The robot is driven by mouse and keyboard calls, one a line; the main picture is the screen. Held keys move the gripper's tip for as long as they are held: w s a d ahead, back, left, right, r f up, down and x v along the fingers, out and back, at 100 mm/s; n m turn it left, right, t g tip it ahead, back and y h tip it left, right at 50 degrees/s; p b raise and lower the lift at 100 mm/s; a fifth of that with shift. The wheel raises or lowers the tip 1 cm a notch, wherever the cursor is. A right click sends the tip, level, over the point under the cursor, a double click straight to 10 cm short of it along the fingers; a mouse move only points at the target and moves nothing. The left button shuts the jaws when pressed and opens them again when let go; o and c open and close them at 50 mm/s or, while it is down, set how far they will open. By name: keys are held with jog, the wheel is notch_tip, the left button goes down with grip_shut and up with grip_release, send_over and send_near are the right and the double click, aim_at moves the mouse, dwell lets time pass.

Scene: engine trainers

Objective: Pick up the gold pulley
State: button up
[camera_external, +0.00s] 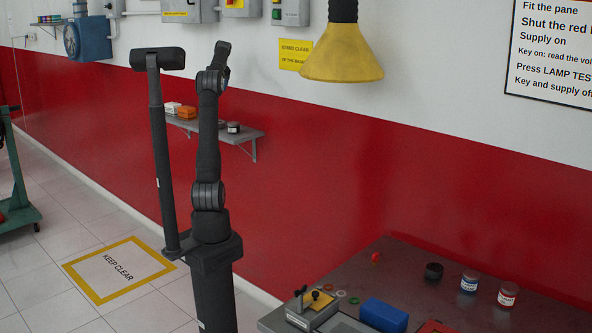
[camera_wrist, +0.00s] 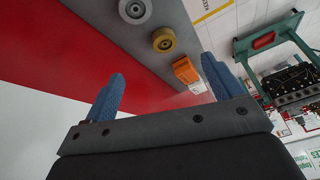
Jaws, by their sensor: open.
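The gold pulley (camera_wrist: 163,40) shows in the wrist view as a yellowish disc with a dark centre on a grey shelf (camera_wrist: 207,8). My gripper (camera_wrist: 162,66) is open, with its two blue fingers spread and nothing between them. The pulley appears beyond the fingertips, between them from side to side, and apart from them. In the outside view I cannot make out the pulley; my arm covers part of the shelf (camera_external: 253,133). My arm stands upright there, and its fingers cannot be made out.
A silver round part (camera_wrist: 134,11) sits beside the pulley on one side and an orange box (camera_wrist: 185,70) on the other. The orange box (camera_external: 187,112) also shows in the outside view. A red and white wall backs the shelf. A cluttered bench (camera_external: 400,262) stands lower right.

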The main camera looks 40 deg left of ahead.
jog(key=shift+n+t, duration=0.3)
jog(key=shift+n, duration=0.4)
jog(key=a+x, duration=0.1)
jog(key=x, duration=0.4)
jog(key=a+r+x, duration=0.1)
jog(key=x, duration=0.5)
jog(key=a+x, duration=0.1)
jog(key=x, duration=0.4)
jog(key=shift+w+a, duration=0.25)
jog(key=shift+w, duration=0.15)
jog(key=shift+a+r+x, duration=0.1)
jog(key=shift+a+x, duration=0.05)
jog(key=shift+x, duration=0.85)
jog(key=shift+a+r+x, duration=0.1)
jog(key=shift+a+x, duration=0.1)
jog(key=shift+x, duration=0.75)
jog(key=shift+a+x, duration=0.15)
jog(key=shift+x, duration=0.85)
jog(key=shift+s, duration=0.15)
jog(key=shift+c, duration=0.5)
jog(key=shift+r, duration=0.1)
jog(key=c, duration=1.3)
